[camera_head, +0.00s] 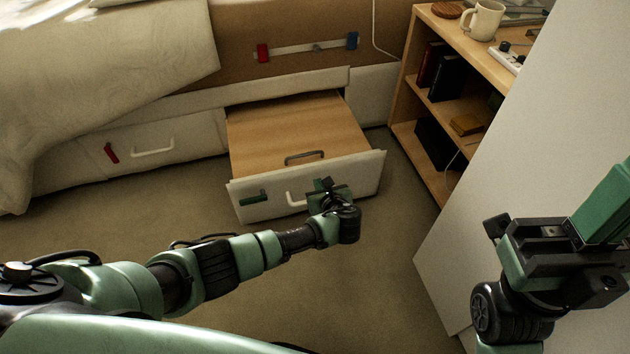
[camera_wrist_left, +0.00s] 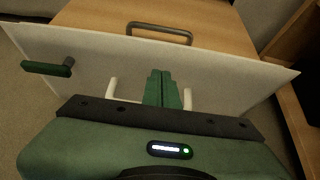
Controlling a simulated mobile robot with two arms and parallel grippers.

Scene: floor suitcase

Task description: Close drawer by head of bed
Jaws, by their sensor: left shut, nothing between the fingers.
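The drawer (camera_head: 345,176) under the bed is pulled out, with a wooden interior (camera_head: 290,125) and a white front panel. The front carries a white handle (camera_head: 296,199) and a green handle (camera_head: 253,197); a dark handle (camera_head: 304,156) lies on the wooden surface just behind the panel. My left gripper (camera_head: 327,188) is at the drawer front, by the white handle. In the left wrist view its shut fingers (camera_wrist_left: 162,88) sit between the white handle's two posts, with nothing held. Whether they touch the panel is unclear.
A shelf unit (camera_head: 420,60) with books and a mug (camera_head: 483,20) stands right of the open drawer. A white panel (camera_head: 540,130) blocks the right side. Carpet is clear before the drawer.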

